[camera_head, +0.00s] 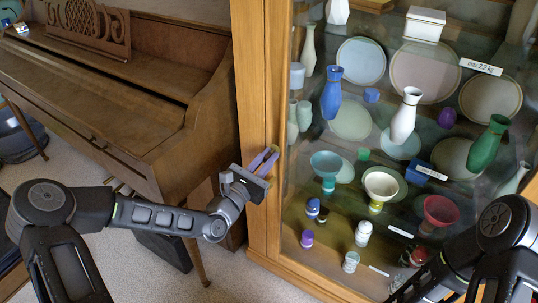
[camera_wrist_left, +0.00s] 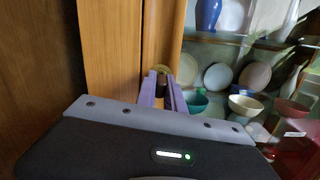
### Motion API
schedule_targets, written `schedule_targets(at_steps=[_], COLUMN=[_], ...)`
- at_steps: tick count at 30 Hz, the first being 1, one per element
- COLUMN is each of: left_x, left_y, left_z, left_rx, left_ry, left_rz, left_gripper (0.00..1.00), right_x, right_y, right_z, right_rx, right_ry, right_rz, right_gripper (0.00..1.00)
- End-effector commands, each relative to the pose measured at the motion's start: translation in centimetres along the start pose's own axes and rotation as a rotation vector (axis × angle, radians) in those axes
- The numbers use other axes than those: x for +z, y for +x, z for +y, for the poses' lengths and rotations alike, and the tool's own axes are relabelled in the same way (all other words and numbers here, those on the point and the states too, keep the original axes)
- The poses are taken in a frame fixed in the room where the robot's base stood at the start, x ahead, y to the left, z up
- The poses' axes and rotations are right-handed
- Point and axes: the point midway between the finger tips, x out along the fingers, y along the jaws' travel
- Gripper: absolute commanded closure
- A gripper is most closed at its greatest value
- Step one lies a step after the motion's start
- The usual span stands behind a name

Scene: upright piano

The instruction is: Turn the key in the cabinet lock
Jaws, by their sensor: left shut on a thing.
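The wooden cabinet (camera_head: 257,90) has glass doors, and its light brown frame (camera_wrist_left: 112,50) also shows in the left wrist view. A small brass-coloured piece, the key (camera_wrist_left: 160,69), sits at the door frame between my left fingertips. My left gripper (camera_head: 272,156) reaches the front of the frame with its purple fingers. In the left wrist view the left gripper (camera_wrist_left: 161,78) is closed on the key. The key's shaft and the lock are hidden, and I cannot tell the key's angle. Only part of my right arm shows at the lower right; its gripper is out of view.
An upright piano (camera_head: 140,100) stands close on the left of the cabinet. Behind the glass are vases, plates (camera_head: 361,61) and bowls (camera_head: 381,184) on shelves. Light carpet (camera_head: 215,283) is free in front.

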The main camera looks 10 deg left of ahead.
Motion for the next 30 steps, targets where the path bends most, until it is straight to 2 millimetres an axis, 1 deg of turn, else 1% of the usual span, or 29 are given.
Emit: schedule_targets(at_steps=[1, 7, 15, 16, 24, 30], left_x=[0.01, -0.06, -0.05, -0.05, -0.02, -0.01], left_y=[-0.04, -0.04, -0.02, -0.02, -0.01, 0.0], left_z=[0.02, -0.02, -0.03, -0.03, -0.02, -0.01], left_rx=[0.0, 0.0, -0.001, -0.001, -0.001, -0.001], left_ry=[-0.043, -0.228, -0.251, -0.25, -0.249, -0.248], left_rz=[0.003, 0.001, 0.001, 0.001, 0.0, 0.0], left_gripper=[1.0, 1.0, 1.0, 0.85, 0.63, 0.62], right_x=[-0.01, -0.02, -0.02, -0.02, -0.02, -0.02], right_y=[-0.3, -0.59, -0.55, -0.55, -0.55, -0.55], right_z=[-0.11, -0.22, -0.2, -0.2, -0.2, -0.2], right_rx=[0.0, 0.0, 0.0, 0.0, 0.0, 0.0], right_ry=[0.0, 0.0, 0.0, 0.0, 0.0, 0.0], right_rz=[0.0, 0.0, 0.0, 0.0, 0.0, 0.0], right_gripper=[0.64, 0.64, 0.64, 0.64, 0.64, 0.64])
